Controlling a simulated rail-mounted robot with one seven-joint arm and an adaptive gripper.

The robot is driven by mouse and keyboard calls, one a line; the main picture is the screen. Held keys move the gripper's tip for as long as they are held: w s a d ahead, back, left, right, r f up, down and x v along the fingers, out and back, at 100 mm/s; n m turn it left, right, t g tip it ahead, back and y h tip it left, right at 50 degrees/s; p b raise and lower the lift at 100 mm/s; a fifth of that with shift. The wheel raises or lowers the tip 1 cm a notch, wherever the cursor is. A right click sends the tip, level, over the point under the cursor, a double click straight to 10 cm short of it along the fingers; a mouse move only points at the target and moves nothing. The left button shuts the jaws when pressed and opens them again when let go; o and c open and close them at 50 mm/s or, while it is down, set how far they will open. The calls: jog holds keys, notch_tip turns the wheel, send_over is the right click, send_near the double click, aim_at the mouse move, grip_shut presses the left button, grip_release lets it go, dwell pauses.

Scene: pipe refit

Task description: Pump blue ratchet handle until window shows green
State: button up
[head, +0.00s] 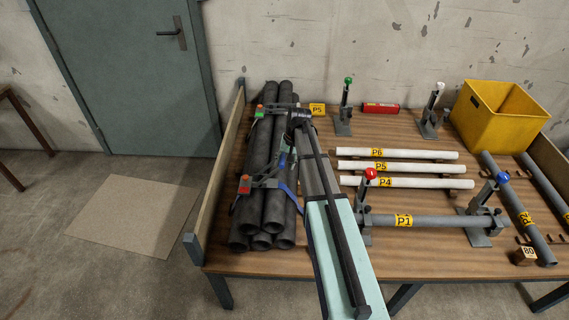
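A bundle of dark grey pipes (246,215) lies on the left of the wooden bench, with two ratchet devices across it. The near ratchet (262,183) shows a red-orange window (245,185) at its left end, and a blue strap (289,194) hangs at its right. The far ratchet (275,107) shows a green window (260,110). My arm reaches over the bundle's right side. My gripper (285,160) seems to point down near the right end of the near ratchet. Its fingers are small and partly hidden, so contact and opening are unclear.
Clamp posts with red (370,174), blue (502,178), green (348,81) and white (440,86) knobs stand on the bench. White pipes (410,154) and a grey P1 pipe (440,221) lie right of my arm. A yellow bin (485,125) stands back right.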

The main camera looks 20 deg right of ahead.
jog(key=shift+w+a+r+p, duration=0.25)
jog(key=shift+a+r, duration=0.25)
jog(key=shift+a, duration=0.1)
jog(key=shift+w+a+r+p, duration=0.25)
jog(key=shift+a+r, duration=0.25)
jog(key=shift+a, duration=0.1)
jog(key=a, duration=0.1)
jog(key=w+a+r, duration=0.1)
jog(key=a, duration=0.1)
jog(key=shift+w+r+p, duration=0.1)
jog(key=shift+r+p, duration=0.1)
jog(key=shift+p, duration=0.15)
